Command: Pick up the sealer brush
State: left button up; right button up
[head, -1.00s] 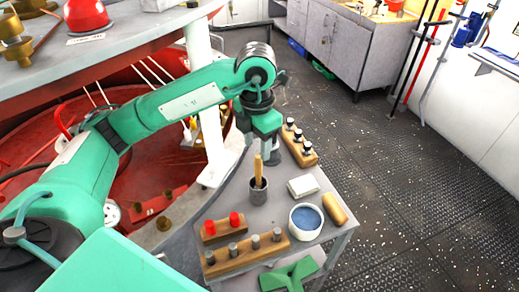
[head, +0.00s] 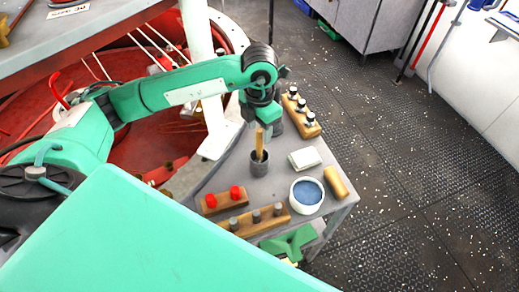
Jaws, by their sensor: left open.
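The sealer brush, seen as an upright wooden handle (head: 259,143), stands in a small dark grey cup (head: 259,168) on the grey worktable. Its lower end is hidden inside the cup. My left gripper (head: 263,121) points down just above the top of the handle. It is open, with nothing seen in it. From this angle I cannot tell whether the fingertips reach around the handle top. My right gripper is not in view.
On the table (head: 225,178) are a white block (head: 304,158), a bowl of blue stuff (head: 307,193), a tan roll (head: 336,182), a rack with red-topped pieces (head: 222,202) and two wooden racks with dark pegs (head: 254,220) (head: 301,112). A green object (head: 289,243) sits below the front edge.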

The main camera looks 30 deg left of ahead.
aim_at(260, 140)
pick_arm(q)
jog(key=f, duration=0.1)
jog(key=f+p, duration=0.2)
jog(key=f, duration=0.1)
jog(key=shift+s+d+f, duration=0.1)
jog(key=shift+s+d, duration=0.05)
jog(key=shift+s, duration=0.1)
jog(key=shift+f, duration=0.2)
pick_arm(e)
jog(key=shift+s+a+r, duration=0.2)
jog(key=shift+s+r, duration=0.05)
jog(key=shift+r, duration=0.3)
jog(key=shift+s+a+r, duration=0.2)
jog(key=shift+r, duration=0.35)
pick_arm(q)
jog(key=shift+c, duration=0.9)
grip_shut()
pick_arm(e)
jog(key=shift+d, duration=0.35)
pick_arm(q)
jog(key=shift+r, duration=0.1)
